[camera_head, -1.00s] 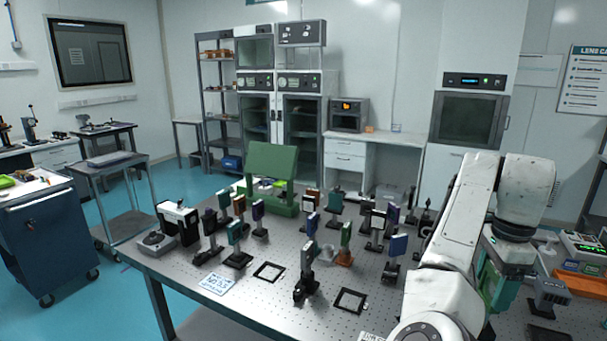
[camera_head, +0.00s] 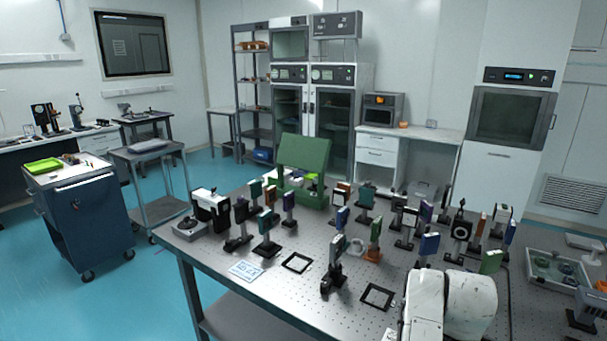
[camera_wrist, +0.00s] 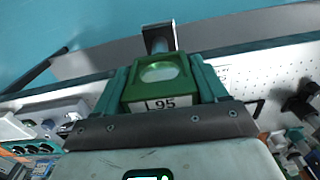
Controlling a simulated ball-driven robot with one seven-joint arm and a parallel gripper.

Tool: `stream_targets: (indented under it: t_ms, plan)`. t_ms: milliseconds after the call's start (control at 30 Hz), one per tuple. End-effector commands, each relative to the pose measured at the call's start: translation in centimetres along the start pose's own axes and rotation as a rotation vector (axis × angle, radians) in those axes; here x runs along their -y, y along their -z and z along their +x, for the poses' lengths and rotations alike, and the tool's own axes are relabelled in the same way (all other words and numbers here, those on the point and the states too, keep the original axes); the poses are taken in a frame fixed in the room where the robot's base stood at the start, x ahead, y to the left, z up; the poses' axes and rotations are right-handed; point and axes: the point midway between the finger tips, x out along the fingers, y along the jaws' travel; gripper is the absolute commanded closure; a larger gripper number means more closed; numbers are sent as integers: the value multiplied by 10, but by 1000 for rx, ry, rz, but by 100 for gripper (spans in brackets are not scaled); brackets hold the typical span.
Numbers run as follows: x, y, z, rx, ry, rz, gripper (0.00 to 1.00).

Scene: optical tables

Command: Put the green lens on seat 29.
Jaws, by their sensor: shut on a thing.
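The green lens (camera_wrist: 165,90) is a green block with a round clear window and a label reading "L 95". In the wrist view it sits between the teal fingers of my gripper (camera_wrist: 161,70), which is shut on it. A grey post with a dark bracket (camera_wrist: 160,38) shows just beyond the lens; I cannot tell whether it is joined to it. In the head view my gripper is hidden behind my white arm. Two black square frames (camera_head: 297,263) (camera_head: 377,297) lie flat and empty on the optical table (camera_head: 215,268). No seat number is readable, so I cannot tell which is seat 29.
Several post-mounted optics crowd the table, including a dark mount (camera_head: 333,270) between the frames and an orange-based one (camera_head: 375,240). A large green stand (camera_head: 303,160) is behind. A white card (camera_head: 245,270) lies near the front edge. A grey tray (camera_head: 557,270) is at right.

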Motion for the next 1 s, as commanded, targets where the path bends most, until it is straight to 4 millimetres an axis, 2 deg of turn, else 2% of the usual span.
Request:
stream_targets:
  t_ms: [400,833,1000]
  plan:
    - [35,-37,64,0,-2,-426,100]
    - [53,-54,96,-1,-1,-642,100]
    - [53,-53,94,-4,2,-634,100]
